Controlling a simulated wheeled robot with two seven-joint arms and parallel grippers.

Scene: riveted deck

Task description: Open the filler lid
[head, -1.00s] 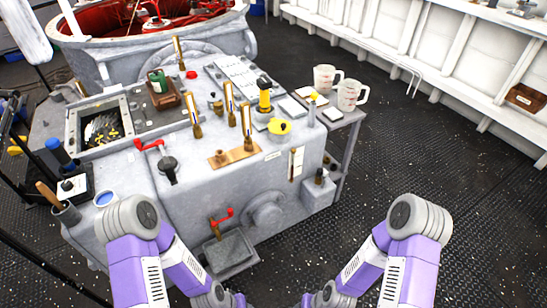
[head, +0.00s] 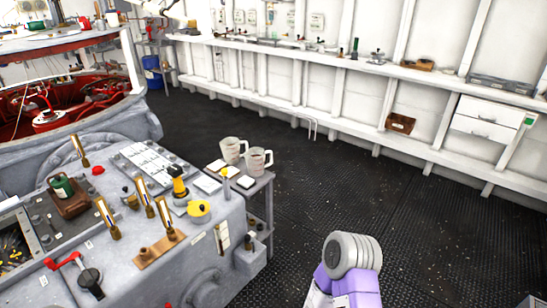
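A round yellow cap (head: 199,208) sits on top of the grey machine (head: 205,245), near its right end; it looks like the filler lid and appears seated. A taller black-and-yellow fitting (head: 179,183) stands just behind it. Neither of my grippers is in view. Only a purple and grey part of one arm of mine shows at the bottom right, well apart from the cap.
A small side table (head: 262,183) against the machine's right side holds two clear measuring jugs (head: 258,161). Brass levers (head: 141,197) stand left of the cap. Dark open floor (head: 380,215) lies to the right, before a white wall shelf (head: 330,58).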

